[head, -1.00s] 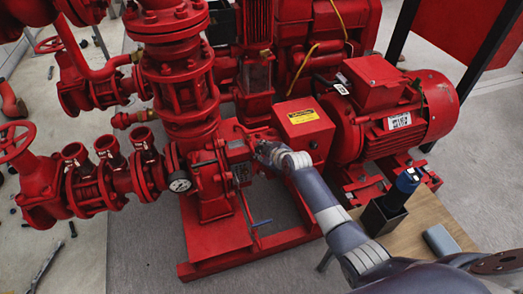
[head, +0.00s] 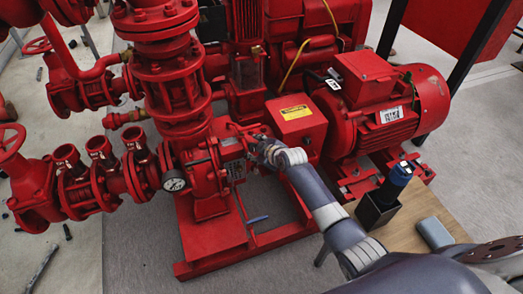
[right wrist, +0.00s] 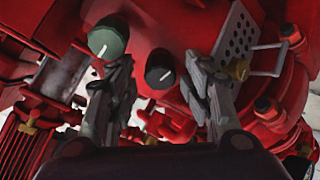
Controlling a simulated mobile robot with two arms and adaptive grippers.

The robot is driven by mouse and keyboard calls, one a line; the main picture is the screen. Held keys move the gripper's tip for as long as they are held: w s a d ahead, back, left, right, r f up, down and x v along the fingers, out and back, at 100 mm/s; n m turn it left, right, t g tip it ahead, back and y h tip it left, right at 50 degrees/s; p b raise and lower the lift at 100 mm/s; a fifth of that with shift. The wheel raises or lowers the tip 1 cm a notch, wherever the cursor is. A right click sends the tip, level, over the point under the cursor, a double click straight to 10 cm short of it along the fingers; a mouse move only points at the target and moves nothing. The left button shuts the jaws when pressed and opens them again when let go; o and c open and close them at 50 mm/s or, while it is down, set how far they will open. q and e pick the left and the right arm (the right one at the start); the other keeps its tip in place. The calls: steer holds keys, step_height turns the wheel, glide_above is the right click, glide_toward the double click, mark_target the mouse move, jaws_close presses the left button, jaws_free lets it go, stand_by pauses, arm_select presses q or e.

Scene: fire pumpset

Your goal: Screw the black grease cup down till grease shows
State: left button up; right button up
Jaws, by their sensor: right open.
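The black grease cup (right wrist: 160,68) shows in the right wrist view as a round black cap with a white line on it. It sits on the red pump housing (head: 205,165). My right gripper (right wrist: 160,60) is open, with one finger on each side of the black cup in the picture. I see a gap on both sides, and no clear contact. A grey-green cup (right wrist: 108,38) with a similar white mark stands to its left, close to the left finger. In the head view my right gripper (head: 258,148) is at the pump and hides the cups. My left gripper is out of view.
A perforated grey plate (right wrist: 236,38) and a brass fitting (right wrist: 239,69) lie right of the fingers. A pressure gauge (head: 174,180) is on the pump's left. A red motor (head: 385,115) and a wooden table (head: 415,222) with a black holder (head: 377,212) stand to the right.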

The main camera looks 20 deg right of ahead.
steer(key=v, duration=0.7)
steer(key=shift+d, duration=0.1)
steer(key=shift+c, duration=0.4)
